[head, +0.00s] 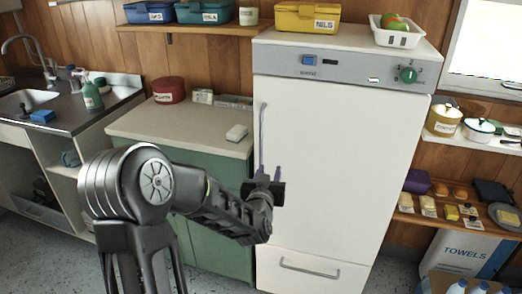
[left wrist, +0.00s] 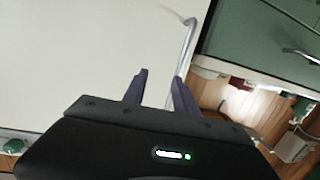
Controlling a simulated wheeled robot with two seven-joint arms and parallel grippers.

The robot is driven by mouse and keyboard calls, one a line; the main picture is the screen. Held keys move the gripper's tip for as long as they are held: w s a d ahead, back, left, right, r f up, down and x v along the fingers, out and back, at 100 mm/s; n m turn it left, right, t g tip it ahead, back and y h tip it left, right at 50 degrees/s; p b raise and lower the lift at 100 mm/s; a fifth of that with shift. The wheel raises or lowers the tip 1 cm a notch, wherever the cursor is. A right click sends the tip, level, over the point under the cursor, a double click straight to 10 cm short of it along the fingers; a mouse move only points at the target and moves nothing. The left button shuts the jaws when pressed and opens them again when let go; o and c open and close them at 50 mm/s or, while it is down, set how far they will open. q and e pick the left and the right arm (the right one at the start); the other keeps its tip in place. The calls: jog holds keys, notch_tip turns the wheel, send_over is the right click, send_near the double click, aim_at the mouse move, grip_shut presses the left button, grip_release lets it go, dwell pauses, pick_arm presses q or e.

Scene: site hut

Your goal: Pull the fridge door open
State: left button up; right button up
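The white fridge door (head: 335,165) is shut in its frame. Its slim vertical handle (head: 262,125) runs along the door's left edge in the head view. My left gripper (head: 268,173) is in front of the door, close to the lower part of the handle. In the left wrist view the two dark fingers (left wrist: 161,78) stand apart. There the grey handle bar (left wrist: 187,45) runs down behind the right finger, and a bit of it shows between the fingers. I cannot tell whether a finger touches it. My right gripper is not in view.
A lower drawer (head: 315,272) with its own handle sits under the door. The green cabinet (head: 205,220) stands left of the fridge. Wall shelves with pots (head: 443,120) and food are to the right. A yellow box (head: 307,17) and white basket (head: 396,37) stand on the fridge.

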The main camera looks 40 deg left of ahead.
pick_arm(q)
jog(key=y, duration=0.2)
send_near(261, 143)
jog(key=x, duration=0.3)
jog(key=shift+s+a+n, duration=0.1)
jog(key=shift+n, duration=0.2)
jog(key=shift+t, duration=0.3)
jog(key=shift+p+x, duration=0.55)
jog(key=shift+x, duration=3.35)
jog(key=shift+f, duration=0.15)
jog(key=shift+c, duration=0.2)
grip_shut()
